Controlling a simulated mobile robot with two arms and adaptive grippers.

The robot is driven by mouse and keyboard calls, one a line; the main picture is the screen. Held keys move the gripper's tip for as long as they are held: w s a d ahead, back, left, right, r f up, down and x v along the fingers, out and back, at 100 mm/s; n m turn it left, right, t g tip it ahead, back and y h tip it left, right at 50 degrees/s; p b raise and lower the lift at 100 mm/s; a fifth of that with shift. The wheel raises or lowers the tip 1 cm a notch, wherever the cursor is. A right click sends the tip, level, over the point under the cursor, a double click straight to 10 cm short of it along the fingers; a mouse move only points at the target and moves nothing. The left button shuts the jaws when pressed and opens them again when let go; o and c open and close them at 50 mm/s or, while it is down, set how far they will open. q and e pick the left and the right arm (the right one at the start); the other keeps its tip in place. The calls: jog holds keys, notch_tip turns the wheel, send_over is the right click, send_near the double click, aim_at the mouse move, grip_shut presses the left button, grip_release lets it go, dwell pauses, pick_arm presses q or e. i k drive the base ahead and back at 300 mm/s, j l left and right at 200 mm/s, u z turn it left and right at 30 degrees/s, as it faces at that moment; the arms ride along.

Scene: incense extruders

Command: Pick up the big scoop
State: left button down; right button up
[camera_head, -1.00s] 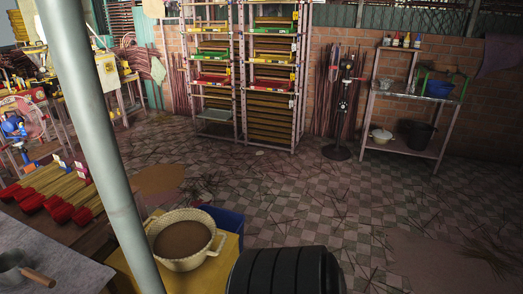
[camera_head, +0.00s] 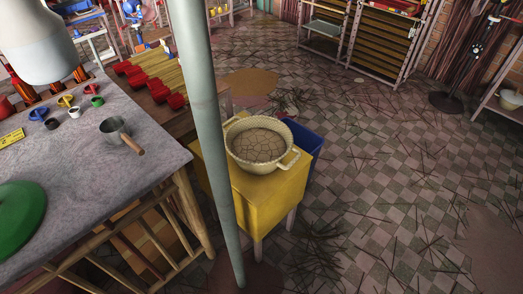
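A grey metal scoop (camera_head: 114,128) with a wooden handle rests on the grey-topped table at the left. Its handle points down and to the right, toward the table's right edge. It is the only large scoop I see, and nothing covers it. Neither of my grippers shows in the view.
The grey table (camera_head: 120,185) also holds small colored pieces, a yellow block (camera_head: 11,138) and a green round object (camera_head: 18,215). A grey pole (camera_head: 207,120) stands right of it. A cream basin (camera_head: 256,165) sits on a yellow stand (camera_head: 262,197). Floor to the right is open, littered with thin sticks.

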aim_at(126, 141)
jog(key=i+l+u, duration=0.1)
jog(key=u, duration=0.35)
jog(key=l+u, duration=0.25)
jog(key=u, duration=0.2)
jog(key=i+l+u, duration=0.1)
jog(key=u, duration=0.35)
jog(key=l, duration=0.1)
